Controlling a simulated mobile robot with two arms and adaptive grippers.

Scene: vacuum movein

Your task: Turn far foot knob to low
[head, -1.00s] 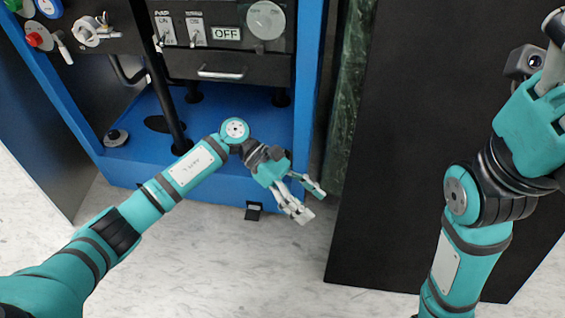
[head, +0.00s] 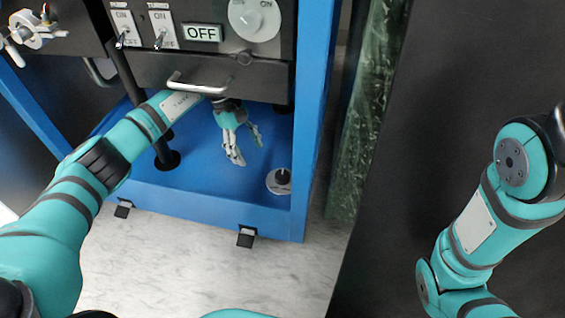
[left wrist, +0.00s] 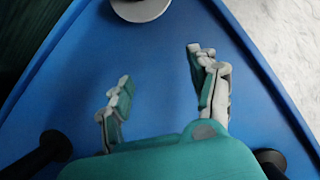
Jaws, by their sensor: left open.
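A foot knob (head: 280,181), a light disc with a dark grip on top, sits at the front right corner of the blue base plate (head: 205,190). Its light disc also shows at the top edge of the left wrist view (left wrist: 140,9). I cannot read its setting. My left gripper (head: 247,150) is inside the bay below the drawer, fingers apart and empty. It is left of the knob and apart from it. In the left wrist view the gripper (left wrist: 160,66) is open over bare blue plate. My right gripper is outside the head view.
A black drawer with a metal handle (head: 200,88) hangs just above my left wrist. Above it are switches, an OFF sign (head: 202,33) and a round dial (head: 254,17). A blue post (head: 312,110) stands right of the knob. A dark panel (head: 440,90) stands farther right.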

